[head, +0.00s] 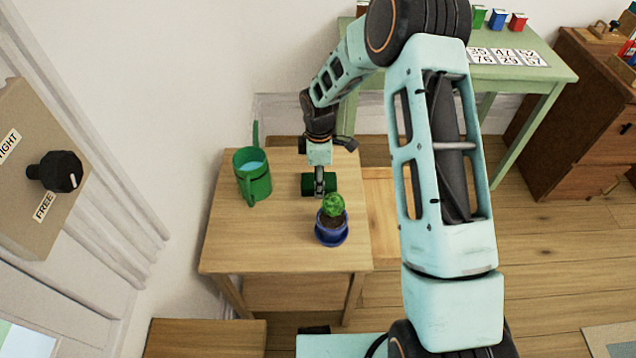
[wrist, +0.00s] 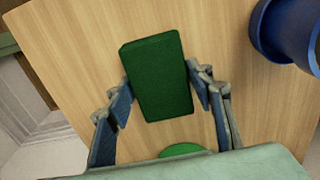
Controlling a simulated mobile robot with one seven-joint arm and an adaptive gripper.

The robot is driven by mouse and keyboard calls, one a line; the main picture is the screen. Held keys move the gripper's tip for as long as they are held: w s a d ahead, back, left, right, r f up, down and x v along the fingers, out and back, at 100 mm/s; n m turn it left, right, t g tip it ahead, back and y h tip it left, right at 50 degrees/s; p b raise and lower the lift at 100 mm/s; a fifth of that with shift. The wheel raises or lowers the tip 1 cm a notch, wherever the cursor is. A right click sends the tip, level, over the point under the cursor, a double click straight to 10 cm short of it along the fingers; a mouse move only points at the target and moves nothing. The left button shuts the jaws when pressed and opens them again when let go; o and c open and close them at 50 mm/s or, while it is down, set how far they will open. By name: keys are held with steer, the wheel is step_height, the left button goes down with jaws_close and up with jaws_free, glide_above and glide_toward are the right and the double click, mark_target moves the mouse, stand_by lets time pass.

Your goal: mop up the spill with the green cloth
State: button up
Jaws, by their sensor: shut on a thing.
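The green cloth (wrist: 157,77) is a thick dark green block. In the wrist view it sits between the two fingers of my gripper (wrist: 163,92), which is shut on it. In the head view the cloth (head: 321,184) is at the tip of my gripper (head: 319,187), over the small wooden table (head: 285,250); I cannot tell whether it touches the top. A bright green round patch (wrist: 183,150) shows at the bottom of the wrist view, partly hidden by my gripper. I cannot tell for sure that it is the spill. I make out no spill in the head view.
A blue pot (head: 331,232) with a green plant stands close by at the right, also in the wrist view (wrist: 285,35). A green watering can (head: 254,182) stands left of my gripper. The table front is clear. A pale green table (head: 550,72) stands behind.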

steer(key=shift+w+d+b, duration=0.15)
steer(key=shift+w+d, duration=0.2)
steer(key=shift+w, duration=0.85)
steer(key=shift+w+d+b, duration=0.2)
steer(key=shift+w+d, duration=0.1)
steer(key=shift+w, duration=0.85)
steer(key=shift+w+d+b, duration=0.15)
steer(key=shift+w+d, duration=0.2)
steer(key=shift+w, duration=0.85)
steer(key=shift+s, duration=0.1)
steer(key=shift+s+a+p, duration=0.1)
steer(key=shift+s+a, duration=0.3)
steer(key=shift+s, duration=1)
steer(key=shift+s+a+p, duration=0.15)
steer(key=shift+s+a, duration=0.25)
steer(key=shift+s, duration=1.05)
steer(key=shift+s+a+p, duration=0.1)
steer(key=shift+s+a, duration=0.3)
steer(key=shift+s, duration=1)
steer(key=shift+w+d+b, duration=0.15)
steer(key=shift+w+d, duration=0.25)
steer(key=shift+w, duration=1.05)
steer(key=shift+w+d+b, duration=0.1)
steer(key=shift+w+d, duration=0.3)
steer(key=shift+w, duration=1.05)
steer(key=shift+w+d+b, duration=0.15)
steer(key=shift+w+d, duration=0.25)
steer(key=shift+w, duration=1.05)
steer(key=shift+r, duration=0.1)
